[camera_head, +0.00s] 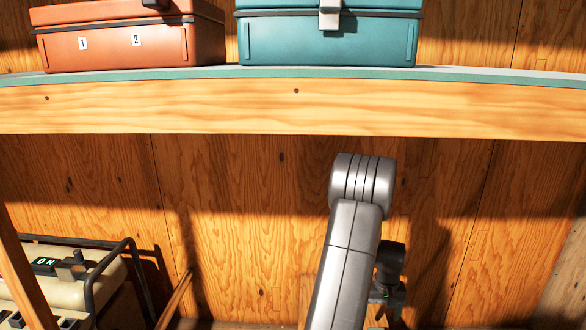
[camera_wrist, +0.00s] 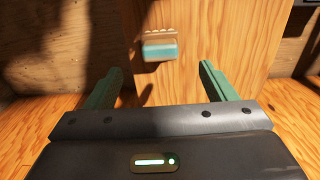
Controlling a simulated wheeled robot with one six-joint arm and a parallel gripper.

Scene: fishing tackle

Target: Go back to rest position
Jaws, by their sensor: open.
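My gripper (camera_wrist: 160,88) shows in the wrist view with its two green fingers spread wide apart and nothing between them. Beyond the fingers is an upright wooden panel with a small teal and white piece (camera_wrist: 160,50) on it; I cannot tell what this piece is. In the head view my grey arm rises in front of the plywood wall, below the shelf (camera_head: 290,108). The gripper's fingers cannot be made out in the head view.
An orange box (camera_head: 130,45) marked 1 and 2 and a teal box (camera_head: 328,40) stand on the shelf above my arm. A beige device (camera_head: 65,275) with a black tube frame and an "ON" label sits at lower left.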

